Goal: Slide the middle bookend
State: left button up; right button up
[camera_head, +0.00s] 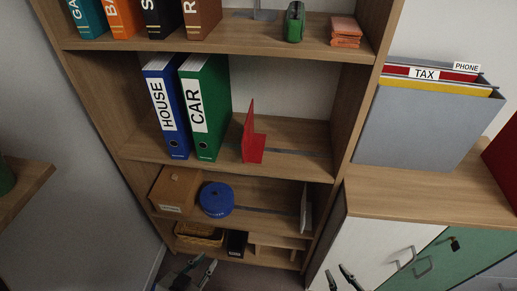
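The middle bookend (253,142) is a red upright plate on the middle shelf (285,172). It stands a little to the right of the green CAR binder (207,108), with a narrow gap between them. The blue HOUSE binder (167,108) stands left of the green one. My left gripper (205,262) is at the bottom edge, low in front of the bookcase, with its fingers apart and empty. My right gripper (342,273) is at the bottom edge further right, also open and empty. Both are far below the bookend.
A dark strip (305,154) runs along the shelf right of the bookend, where the shelf is otherwise clear. The lower shelf holds a brown box (175,190), a blue roll (216,200) and a pale bookend (305,208). A grey file box (420,125) stands on the cabinet at right.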

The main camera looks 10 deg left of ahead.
aim_at(254, 143)
jog(key=l+u, duration=0.1)
jog(key=l, duration=1.35)
